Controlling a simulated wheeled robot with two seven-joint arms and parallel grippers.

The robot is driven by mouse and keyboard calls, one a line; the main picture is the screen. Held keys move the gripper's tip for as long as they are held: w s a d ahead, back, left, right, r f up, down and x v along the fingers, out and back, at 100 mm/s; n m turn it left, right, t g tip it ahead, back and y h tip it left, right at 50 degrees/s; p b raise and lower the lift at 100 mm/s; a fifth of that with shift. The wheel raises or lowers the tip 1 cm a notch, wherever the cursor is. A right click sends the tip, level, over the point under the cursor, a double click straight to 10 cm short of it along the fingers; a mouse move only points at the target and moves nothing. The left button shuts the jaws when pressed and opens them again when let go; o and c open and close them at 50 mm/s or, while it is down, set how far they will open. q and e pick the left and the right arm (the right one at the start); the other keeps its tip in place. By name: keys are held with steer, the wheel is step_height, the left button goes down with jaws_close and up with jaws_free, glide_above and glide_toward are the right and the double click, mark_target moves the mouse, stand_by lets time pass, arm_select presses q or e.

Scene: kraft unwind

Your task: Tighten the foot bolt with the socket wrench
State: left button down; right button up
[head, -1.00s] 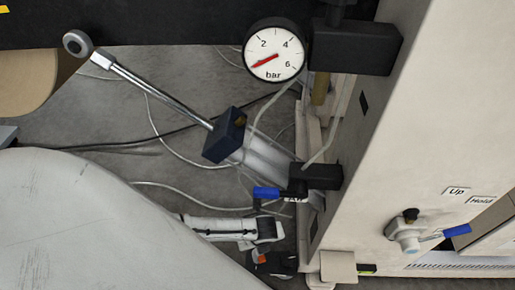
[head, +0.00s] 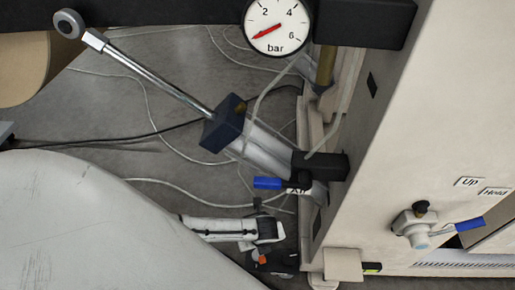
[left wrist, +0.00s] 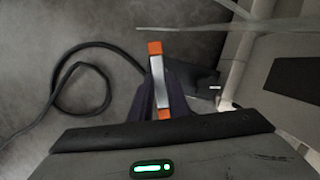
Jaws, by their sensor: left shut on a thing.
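My left gripper (head: 275,260) is low in the head view, at the end of a white arm, close to the base of the beige machine frame. In the left wrist view its dark fingers (left wrist: 160,100) are shut on a slim silver piece with orange ends, which I take for the socket wrench (left wrist: 159,82). In the head view only a small orange spot of it (head: 262,258) shows. I cannot make out the foot bolt. A beige foot-like block (head: 342,264) sits at the bottom of the frame, right of the gripper. My right gripper is not in view.
The beige machine frame (head: 400,150) fills the right. A pressure gauge (head: 276,27), a cylinder with a silver rod (head: 150,78) and a blue-handled valve (head: 268,183) overhang the floor. Loose cables (head: 150,135) lie on the grey floor. A dark block (left wrist: 200,82) stands beyond the fingers.

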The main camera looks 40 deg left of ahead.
arm_select(q)
steer(key=shift+x, duration=0.8)
stand_by(1.9)
steer(key=shift+m+p, duration=0.45)
steer(key=shift+m, duration=0.25)
steer(key=shift+m+t, duration=0.3)
steer(key=shift+m, duration=0.7)
steer(key=shift+m+h, duration=0.4)
steer(key=shift+m, duration=0.2)
